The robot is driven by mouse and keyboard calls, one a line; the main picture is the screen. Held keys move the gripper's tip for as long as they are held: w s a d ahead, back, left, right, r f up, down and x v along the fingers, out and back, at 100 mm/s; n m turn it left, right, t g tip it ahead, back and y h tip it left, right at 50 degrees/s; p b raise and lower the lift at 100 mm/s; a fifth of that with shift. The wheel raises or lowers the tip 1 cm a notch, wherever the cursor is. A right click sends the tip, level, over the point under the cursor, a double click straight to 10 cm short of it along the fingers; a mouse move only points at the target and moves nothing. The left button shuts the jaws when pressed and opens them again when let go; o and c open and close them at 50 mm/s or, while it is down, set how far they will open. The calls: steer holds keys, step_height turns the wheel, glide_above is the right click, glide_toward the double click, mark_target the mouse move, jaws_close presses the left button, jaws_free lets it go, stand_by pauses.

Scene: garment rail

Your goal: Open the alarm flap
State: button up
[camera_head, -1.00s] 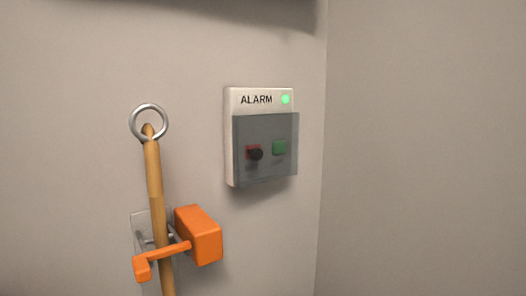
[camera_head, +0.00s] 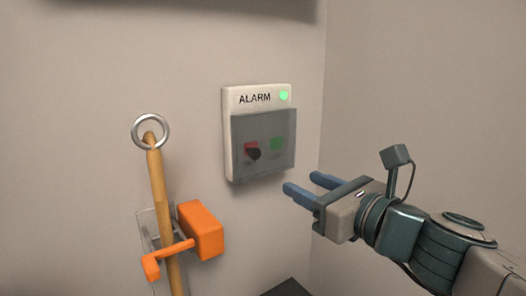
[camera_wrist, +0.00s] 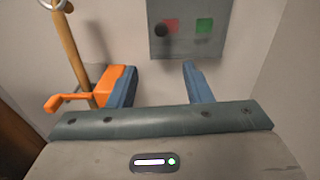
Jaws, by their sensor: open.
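The white alarm box (camera_head: 229,104) is on the wall, labelled ALARM, with a lit green lamp. Its translucent grey flap (camera_head: 264,165) is down over a dark knob on a red patch and a green button. The flap also shows at the top of the wrist view (camera_wrist: 186,51). My gripper (camera_head: 304,184) is open and empty, to the right of the flap's lower edge and apart from it. Its two blue fingers (camera_wrist: 160,80) point toward the wall below the flap.
A wooden pole (camera_head: 158,185) with a metal ring (camera_head: 151,132) stands left of the box, behind an orange latch (camera_head: 202,230) on a wall bracket. The corner and right wall (camera_head: 430,90) are close to my arm. A dark edge shows at the bottom.

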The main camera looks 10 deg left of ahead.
mark_target(257, 155)
steer(key=shift+m, duration=0.3)
steer(key=x, duration=0.9)
steer(key=r+p+x, duration=0.1)
steer(key=x, duration=0.4)
steer(key=shift+d, duration=0.1)
